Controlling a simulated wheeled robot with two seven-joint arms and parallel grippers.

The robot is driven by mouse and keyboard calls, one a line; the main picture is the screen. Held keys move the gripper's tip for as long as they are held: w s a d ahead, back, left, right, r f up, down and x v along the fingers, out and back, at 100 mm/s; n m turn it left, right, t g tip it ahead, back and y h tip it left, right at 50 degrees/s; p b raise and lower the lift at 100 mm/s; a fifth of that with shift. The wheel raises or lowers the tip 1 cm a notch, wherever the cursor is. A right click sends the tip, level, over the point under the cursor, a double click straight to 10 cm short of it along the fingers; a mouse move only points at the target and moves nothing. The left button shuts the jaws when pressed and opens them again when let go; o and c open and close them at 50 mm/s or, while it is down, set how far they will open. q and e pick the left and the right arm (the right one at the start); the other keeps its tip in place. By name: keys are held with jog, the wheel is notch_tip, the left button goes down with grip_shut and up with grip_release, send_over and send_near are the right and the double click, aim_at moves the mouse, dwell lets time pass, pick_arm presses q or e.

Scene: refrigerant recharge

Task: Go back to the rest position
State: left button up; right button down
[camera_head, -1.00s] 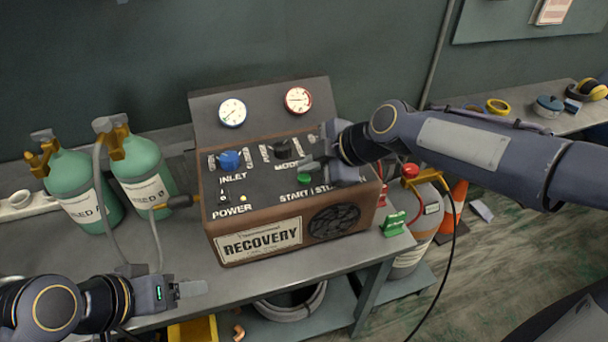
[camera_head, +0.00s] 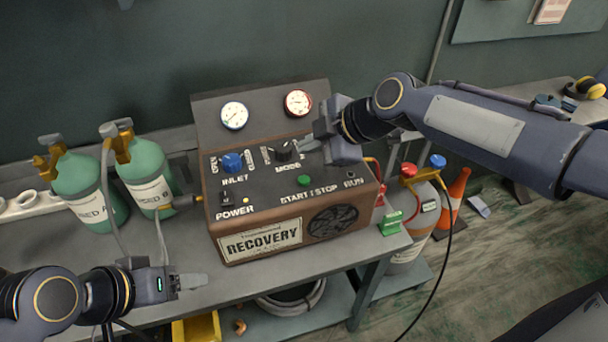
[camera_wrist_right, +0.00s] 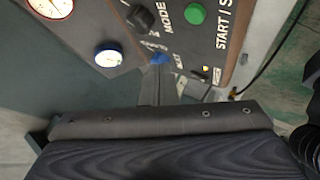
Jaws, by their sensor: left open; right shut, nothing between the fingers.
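The brown recovery machine (camera_head: 225,213) stands on the workbench. Its panel has a blue inlet knob (camera_head: 231,162), a black mode knob (camera_head: 284,150), a green start/stop button (camera_head: 304,180) and a power switch (camera_head: 226,197). My right gripper (camera_head: 308,146) is shut and empty above the panel, close to the mode knob in the head view; whether it touches is unclear. The right wrist view shows the green button (camera_wrist_right: 196,14) and black knob (camera_wrist_right: 140,17) beyond the fingers (camera_wrist_right: 158,85). My left gripper (camera_head: 204,281) is low at the bench's front left, side-on, open and empty.
Two green cylinders (camera_head: 150,176) with hoses stand left of the machine. A grey cylinder (camera_head: 427,208) with red and blue valves and an orange cone (camera_head: 457,190) stand right of the bench. A green clip-like item (camera_head: 393,222) sits near the bench's right edge.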

jog(key=s+d+m+h, duration=0.1)
jog(key=s+d+m, duration=0.5)
jog(key=d, duration=0.3)
jog(key=s+d+f+m+h, duration=0.1)
jog(key=s+d+f+m, duration=0.2)
jog(key=s+m, duration=0.2)
jog(key=s+d+f+m+h, duration=0.1)
jog(key=s+d+f+m, duration=0.1)
jog(key=s+d+m, duration=0.2)
jog(key=s+d+f+m+t+h, duration=0.1)
jog(key=s+d+f+m, duration=0.2)
jog(key=s+m, duration=0.4)
jog(key=shift+s+d+f+m, duration=0.3)
jog(key=shift+s+m, duration=0.1)
jog(key=shift+s, duration=0.3)
